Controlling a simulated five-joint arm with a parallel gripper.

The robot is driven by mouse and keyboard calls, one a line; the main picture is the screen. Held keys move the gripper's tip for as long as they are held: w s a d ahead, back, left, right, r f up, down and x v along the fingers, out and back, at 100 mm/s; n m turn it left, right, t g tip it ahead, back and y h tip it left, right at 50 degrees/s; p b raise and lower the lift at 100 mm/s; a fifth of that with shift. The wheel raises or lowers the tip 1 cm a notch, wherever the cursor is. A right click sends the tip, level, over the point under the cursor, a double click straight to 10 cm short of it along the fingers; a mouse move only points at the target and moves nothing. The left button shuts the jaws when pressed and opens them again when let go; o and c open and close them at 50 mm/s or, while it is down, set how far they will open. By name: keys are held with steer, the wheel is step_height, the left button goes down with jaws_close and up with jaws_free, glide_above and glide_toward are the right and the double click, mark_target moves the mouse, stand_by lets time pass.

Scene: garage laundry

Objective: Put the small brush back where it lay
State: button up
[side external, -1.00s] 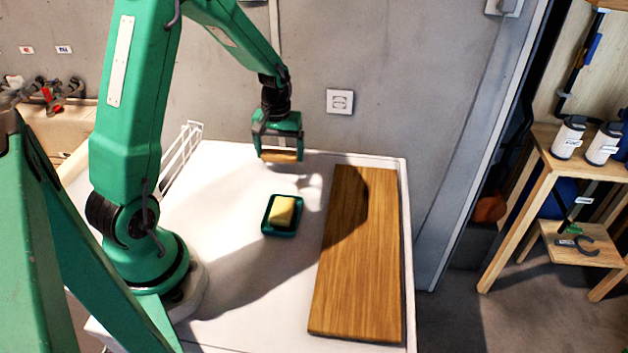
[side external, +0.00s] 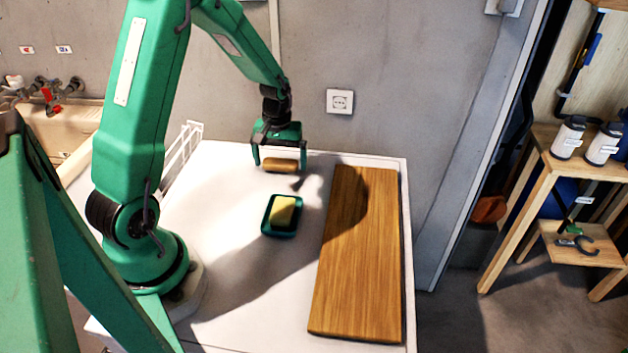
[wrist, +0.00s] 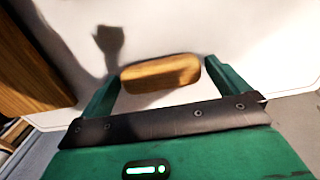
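The small brush (side external: 280,165) has a tan wooden back and lies crosswise near the back edge of the white worktop (side external: 225,190). In the wrist view the brush (wrist: 160,73) shows as a rounded wooden block with a dark shadow along its near side; its bristles are hidden. It appears to rest on the worktop. My gripper (side external: 280,160) is above it, pointing down, with one finger past each end of the brush. In the wrist view the fingers of my gripper (wrist: 162,80) stand apart, with narrow gaps at the brush's ends.
A long wooden board (side external: 355,260) lies along the right side. A wall with a socket (side external: 340,101) is close behind.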

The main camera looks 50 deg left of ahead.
mark_target(281, 164)
steer(key=shift+r, duration=0.15)
step_height(281, 164, up, 12)
stand_by(0.7)
stand_by(0.5)
steer(key=s+d+r+m+t, duration=0.5)
steer(key=s+d+r+m, duration=0.4)
steer(key=s+d, duration=0.6)
steer(key=shift+d+r+t, duration=0.3)
steer(key=shift+d+r, duration=0.3)
steer(key=shift+r, duration=0.4)
stand_by(0.4)
